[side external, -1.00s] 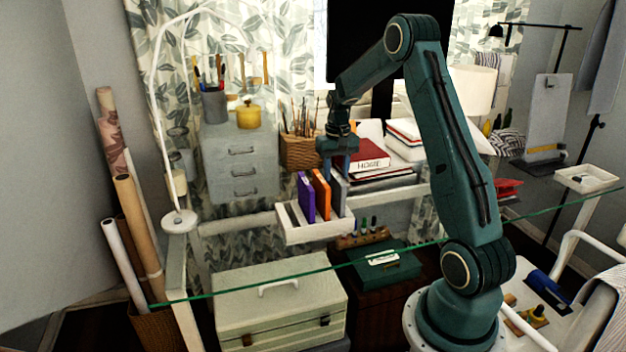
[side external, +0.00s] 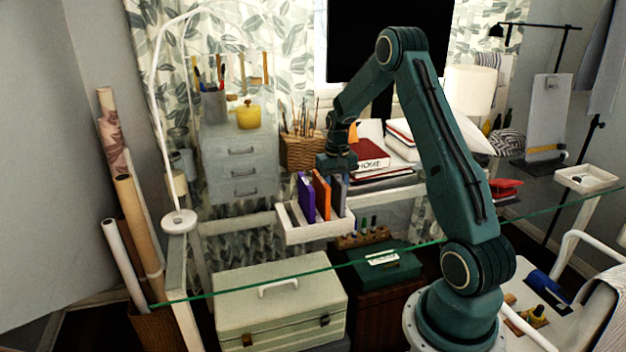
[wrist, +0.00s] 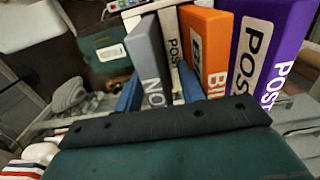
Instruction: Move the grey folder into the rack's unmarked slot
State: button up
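The grey folder (side external: 340,197) stands upright in the right part of the white rack (side external: 318,235), to the right of an orange folder (side external: 321,196) and a purple folder (side external: 306,198). In the wrist view the grey folder (wrist: 146,58) shows a label starting "NO". My gripper (wrist: 159,82) is lowered over its top, with one blue finger on each side. A gap shows between the folder and the right finger, so the gripper looks open. The fingertips are partly hidden. The rack's left end looks empty.
A red binder (side external: 371,155) and stacked papers lie behind and right of the rack. A basket of brushes (side external: 301,150) stands behind it. A green box (side external: 384,265) and a pale chest (side external: 280,305) are below. A glass edge (side external: 250,288) crosses in front.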

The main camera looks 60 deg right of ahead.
jog(key=shift+c, duration=0.2)
grip_shut()
jog(key=shift+r, duration=0.1)
notch_tip(320, 180, up, 20)
dwell(0.9)
dwell(0.4)
